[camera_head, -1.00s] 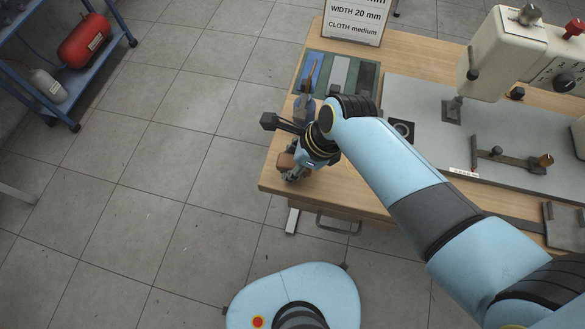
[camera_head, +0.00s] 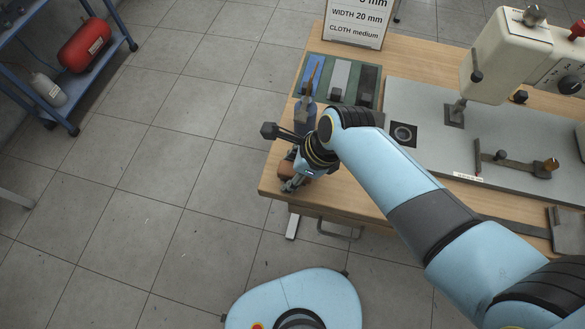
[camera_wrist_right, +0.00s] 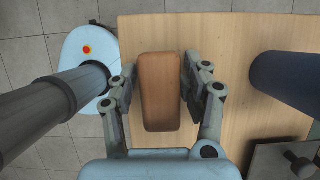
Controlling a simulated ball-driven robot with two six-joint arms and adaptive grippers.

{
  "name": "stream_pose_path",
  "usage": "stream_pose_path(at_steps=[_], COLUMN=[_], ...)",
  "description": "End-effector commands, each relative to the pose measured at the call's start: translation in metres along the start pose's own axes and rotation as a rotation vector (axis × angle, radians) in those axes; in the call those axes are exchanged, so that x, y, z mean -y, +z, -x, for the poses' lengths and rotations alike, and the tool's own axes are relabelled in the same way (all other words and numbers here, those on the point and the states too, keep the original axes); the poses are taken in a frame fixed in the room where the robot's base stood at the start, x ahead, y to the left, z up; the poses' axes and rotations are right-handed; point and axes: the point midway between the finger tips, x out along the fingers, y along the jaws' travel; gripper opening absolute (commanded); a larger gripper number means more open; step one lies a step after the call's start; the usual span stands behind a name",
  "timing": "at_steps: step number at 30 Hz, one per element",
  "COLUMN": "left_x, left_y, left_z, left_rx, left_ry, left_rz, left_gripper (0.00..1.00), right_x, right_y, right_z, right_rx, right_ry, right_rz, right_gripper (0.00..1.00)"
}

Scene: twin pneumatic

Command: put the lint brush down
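The lint brush (camera_wrist_right: 160,92) shows in the right wrist view as a brown, rounded block lying lengthwise between the two fingers. My right gripper (camera_wrist_right: 161,88) has a finger along each long side of it and looks closed on it. In the head view my right gripper (camera_head: 290,183) is at the front left corner of the wooden table (camera_head: 375,190), and the wrist hides most of the brush. I cannot tell whether the brush touches the tabletop. My left gripper is not in view.
A green tray (camera_head: 341,65) with blue, grey and dark strips lies at the table's back left. A sign (camera_head: 357,20) stands behind it. A sewing machine (camera_head: 510,60) stands on a grey plate (camera_head: 430,125) to the right. A blue shelf with a red tank (camera_head: 85,45) is far left.

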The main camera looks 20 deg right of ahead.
Motion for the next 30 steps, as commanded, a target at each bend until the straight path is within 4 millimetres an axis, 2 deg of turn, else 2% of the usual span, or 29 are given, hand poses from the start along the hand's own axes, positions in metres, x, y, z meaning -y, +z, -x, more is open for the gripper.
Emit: stream_pose_path(at_steps=[13,18,21,30], left_x=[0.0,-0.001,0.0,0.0], left_y=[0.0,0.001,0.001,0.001], left_z=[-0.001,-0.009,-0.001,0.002], left_rx=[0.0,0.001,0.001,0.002], left_ry=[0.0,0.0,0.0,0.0], left_rz=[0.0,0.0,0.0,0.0], left_gripper=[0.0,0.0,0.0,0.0], right_x=[-0.001,-0.001,-0.001,-0.004], right_y=[-0.003,0.0,0.001,0.008], right_z=[-0.001,0.006,0.031,0.092], right_rx=[-0.006,-0.003,-0.003,-0.003], right_ry=[0.003,0.001,-0.001,0.0], right_rz=[0.0,-0.001,0.0,0.0], right_gripper=[0.55,0.55,0.55,0.55])
